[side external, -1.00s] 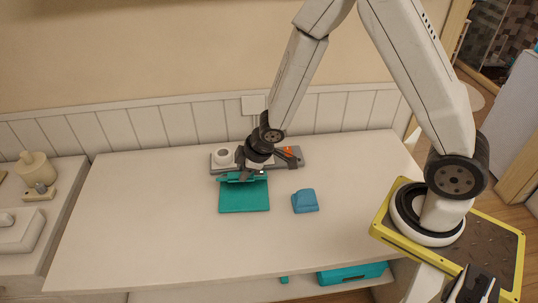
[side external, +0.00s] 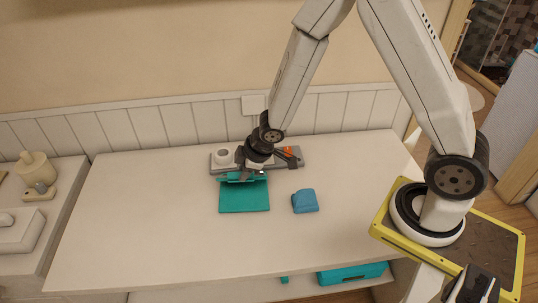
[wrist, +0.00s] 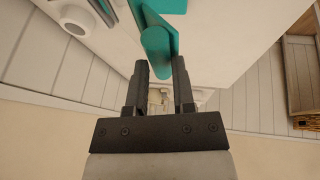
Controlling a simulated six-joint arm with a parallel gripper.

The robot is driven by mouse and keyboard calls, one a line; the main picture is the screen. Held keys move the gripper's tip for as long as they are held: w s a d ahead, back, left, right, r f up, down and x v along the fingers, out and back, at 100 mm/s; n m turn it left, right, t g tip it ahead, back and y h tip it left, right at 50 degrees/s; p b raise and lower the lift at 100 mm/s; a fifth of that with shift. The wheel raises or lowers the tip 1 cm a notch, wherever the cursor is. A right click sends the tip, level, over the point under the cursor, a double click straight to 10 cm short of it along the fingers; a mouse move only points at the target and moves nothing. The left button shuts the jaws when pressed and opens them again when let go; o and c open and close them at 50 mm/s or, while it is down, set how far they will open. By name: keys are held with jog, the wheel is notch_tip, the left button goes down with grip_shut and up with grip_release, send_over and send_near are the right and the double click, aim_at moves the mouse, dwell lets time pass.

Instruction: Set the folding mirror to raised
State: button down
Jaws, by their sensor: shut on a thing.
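The teal folding mirror (side external: 244,198) is on the white table. Its flat, squarish part faces the front, and a narrow teal strip runs along its back edge. My gripper (side external: 250,172) is at that back edge, reaching down from behind. In the wrist view my gripper (wrist: 160,75) has its two dark fingers on either side of the mirror's teal rounded piece (wrist: 155,42), shut on it. A thin teal panel runs beside this piece. The fingers hide part of the hinge side, and I cannot tell the panel's exact angle.
A grey tray (side external: 220,169) behind the mirror carries a white ring-shaped cup (side external: 222,156) and a small orange item (side external: 288,150). A blue block (side external: 305,201) sits right of the mirror. The table's front and left are clear. A teal drawer (side external: 352,274) is below the table.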

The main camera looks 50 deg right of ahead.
jog(key=shift+c, duration=2.2)
grip_release()
jog(key=shift+s+a+f, duration=0.1)
jog(key=shift+a, duration=0.05)
jog(key=s+a+f, duration=0.1)
jog(key=f, duration=0.1)
jog(key=s+a+f, duration=0.2)
jog(key=f, duration=0.1)
jog(key=s+a+f, duration=0.1)
jog(key=a+f, duration=0.1)
jog(key=f, duration=0.1)
jog(key=shift+s+f, duration=0.1)
jog(key=shift+s, duration=0.1)
jog(key=shift+s+a+f, duration=0.15)
jog(key=shift+a+f, duration=0.05)
jog(key=shift+f, duration=0.65)
jog(key=shift+s+a+f, duration=0.15)
jog(key=shift+f, duration=0.65)
jog(key=s+d+r+m, duration=0.2)
jog(key=d+r+m, duration=0.1)
jog(key=r, duration=0.4)
jog(key=s+d+r+m+g, duration=0.1)
jog(key=s+d+r+m, duration=0.1)
jog(key=r, duration=0.6)
jog(key=s+d+r+m+g+h, duration=0.1)
jog(key=s+d+r+m, duration=0.2)
jog(key=d+r, duration=0.2)
jog(key=shift+s+d+r+m, duration=0.3)
jog(key=shift+d+r, duration=0.1)
jog(key=shift+r, duration=0.75)
